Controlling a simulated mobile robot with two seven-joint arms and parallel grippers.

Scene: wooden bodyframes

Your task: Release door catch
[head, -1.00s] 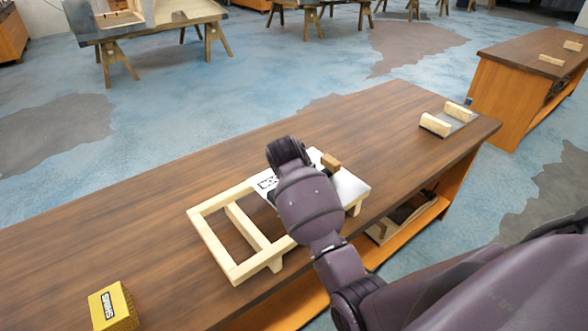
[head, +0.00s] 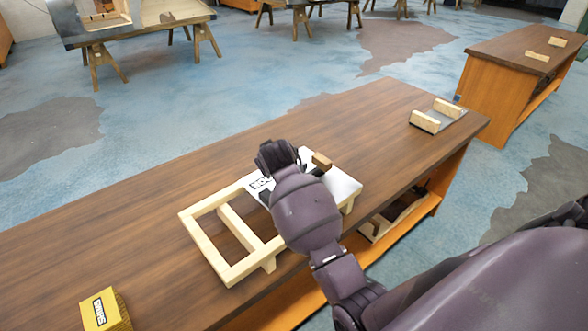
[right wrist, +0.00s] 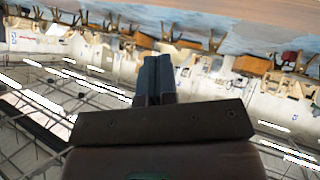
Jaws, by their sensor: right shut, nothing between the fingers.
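A pale wooden frame (head: 205,246) with a white panel (head: 343,187) at its right end lies on the brown workbench. The panel has black printed marks (head: 262,184) and a small brown wooden block (head: 322,160) with a dark part beside it. I cannot tell which part is the door catch. My right arm reaches over the panel and hides its middle. In the right wrist view my right gripper (right wrist: 156,60) has its two dark fingers together, with nothing between them. The fingertips' contact with the panel cannot be seen. My left gripper is not in view.
A yellow box (head: 104,311) stands at the bench's near left. A grey holder with two wooden strips (head: 438,115) sits at the far right end. The bench (head: 150,205) is clear behind the frame. Another bench (head: 510,85) stands at the back right.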

